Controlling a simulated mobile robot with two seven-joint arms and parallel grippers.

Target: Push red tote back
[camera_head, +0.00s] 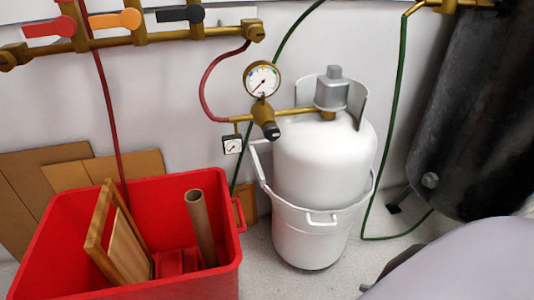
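The red tote (212,284) stands on the floor at the lower left, its near part cut off by the picture's edge. It has a red handle on its right side. Inside are a wooden frame (96,232) leaning to one side, a brown tube (201,228) standing tilted, and some red pieces (177,263) at the bottom. Neither of my grippers can be made out. A smooth grey rounded shape at the lower right seems to be part of my own body.
A white gas cylinder (322,160) sits in a white bucket (309,240) right of the tote. Brown boards (30,195) lean against the wall behind the tote. A dark tank (475,120) stands at right. Brass pipes (150,36), a gauge (262,78) and hoses are above.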

